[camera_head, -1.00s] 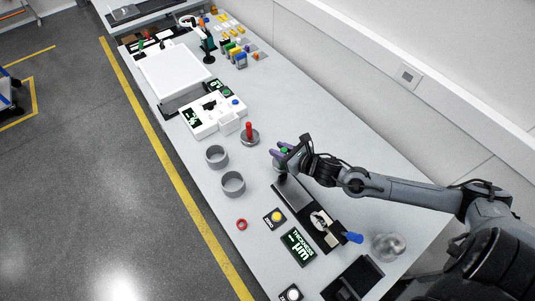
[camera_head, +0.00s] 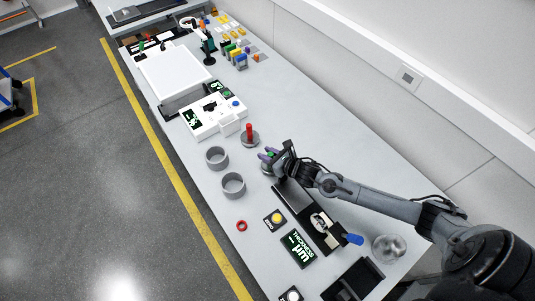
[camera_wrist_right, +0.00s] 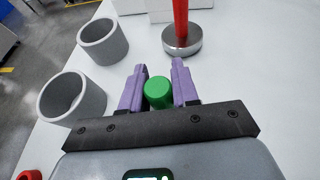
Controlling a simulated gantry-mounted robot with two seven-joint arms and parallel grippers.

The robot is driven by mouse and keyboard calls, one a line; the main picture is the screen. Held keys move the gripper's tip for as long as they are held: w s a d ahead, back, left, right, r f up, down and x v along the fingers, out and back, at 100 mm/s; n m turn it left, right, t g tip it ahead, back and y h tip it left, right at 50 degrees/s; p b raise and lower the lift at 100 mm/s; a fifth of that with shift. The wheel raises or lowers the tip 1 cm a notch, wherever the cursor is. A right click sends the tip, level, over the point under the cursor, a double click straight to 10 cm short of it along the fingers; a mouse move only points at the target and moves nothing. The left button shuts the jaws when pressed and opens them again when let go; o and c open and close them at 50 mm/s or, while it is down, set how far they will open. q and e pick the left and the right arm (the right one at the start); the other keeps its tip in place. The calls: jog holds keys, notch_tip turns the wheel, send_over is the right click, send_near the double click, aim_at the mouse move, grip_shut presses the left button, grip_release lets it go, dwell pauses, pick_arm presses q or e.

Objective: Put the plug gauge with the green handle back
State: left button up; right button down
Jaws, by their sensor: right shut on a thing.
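The green handle (camera_wrist_right: 158,92) of the plug gauge is between the two purple fingers of my right gripper (camera_wrist_right: 154,84) in the wrist view. In the head view the right gripper (camera_head: 268,154) is shut on this handle (camera_head: 272,155), over the table just right of the grey rings. The gauge's lower part is mostly hidden, so I cannot tell whether it touches the table. A red-handled plug gauge (camera_head: 249,131) stands upright on a round metal base, up and left of my gripper; it also shows in the wrist view (camera_wrist_right: 181,25). My left gripper is not in view.
Two grey rings (camera_head: 217,158) (camera_head: 233,185) stand on the table (camera_head: 325,150) left of the gripper. A black fixture (camera_head: 293,195), a yellow button (camera_head: 277,217), a thickness display (camera_head: 298,247) and a small red ring (camera_head: 242,225) are nearer. A white instrument (camera_head: 215,118) stands beyond.

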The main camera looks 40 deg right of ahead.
jog(key=shift+f, duration=0.1)
jog(key=c, duration=1)
grip_release()
jog(key=shift+o, duration=0.8)
jog(key=v, duration=1)
jog(key=shift+s+d, duration=0.1)
jog(key=shift+s, duration=0.25)
jog(key=shift+s+d+r+p, duration=0.1)
jog(key=shift+s+r+p, duration=0.2)
jog(key=shift+s+r, duration=0.25)
